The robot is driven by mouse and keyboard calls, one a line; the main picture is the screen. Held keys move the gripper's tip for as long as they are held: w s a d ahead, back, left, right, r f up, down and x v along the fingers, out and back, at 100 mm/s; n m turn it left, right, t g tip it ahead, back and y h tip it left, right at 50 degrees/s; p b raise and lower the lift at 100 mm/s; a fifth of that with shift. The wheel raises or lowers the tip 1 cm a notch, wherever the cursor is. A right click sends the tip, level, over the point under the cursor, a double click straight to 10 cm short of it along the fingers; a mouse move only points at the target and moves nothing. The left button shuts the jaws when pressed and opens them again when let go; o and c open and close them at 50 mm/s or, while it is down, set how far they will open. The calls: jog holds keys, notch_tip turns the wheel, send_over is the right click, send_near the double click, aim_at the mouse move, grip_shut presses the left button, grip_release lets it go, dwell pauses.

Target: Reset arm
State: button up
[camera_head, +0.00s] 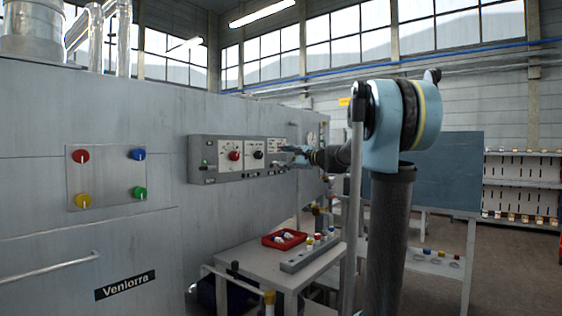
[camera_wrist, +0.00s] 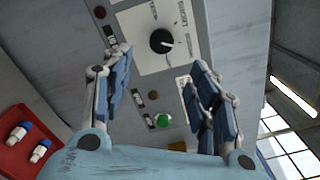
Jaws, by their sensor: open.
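My gripper (camera_head: 290,156) is in front of the right end of a grey control panel (camera_head: 202,176) on the machine wall. In the wrist view my gripper (camera_wrist: 158,65) is open, with blue-padded fingers spread apart and nothing between them. A black knob (camera_wrist: 162,41) on a white plate shows beyond the fingertips. I cannot tell whether the fingers touch the panel. My arm reaches in from the right in the head view.
Below the panel, a table (camera_head: 248,262) bears a red tray (camera_head: 268,241) with white-and-blue cylinders and a grey rack (camera_head: 297,264) with several coloured cylinders. A plate (camera_head: 107,176) with four-coloured knobs is on the wall at left. A blue-grey board (camera_head: 445,170) stands behind my arm.

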jog(key=s+d+f+n+g+h, duration=0.2)
jog(key=s+f+n+g+h, duration=0.45)
jog(key=s+f, duration=1.6)
jog(key=s+d+f+n+g+h, duration=0.1)
jog(key=s+d+f+n+h, duration=0.2)
jog(key=s+d+f, duration=0.5)
jog(key=s+d+f+n+g+h, duration=0.1)
jog(key=s+d+f+n+h, duration=0.3)
jog(key=s+f, duration=1)
jog(key=s+d, duration=0.1)
jog(key=d, duration=0.2)
jog(key=shift+d+f+h, duration=0.35)
jog(key=shift+f, duration=0.05)
jog(key=shift+w+f+g, duration=0.2)
jog(key=shift+w+g, duration=0.05)
jog(key=shift+w, duration=0.2)
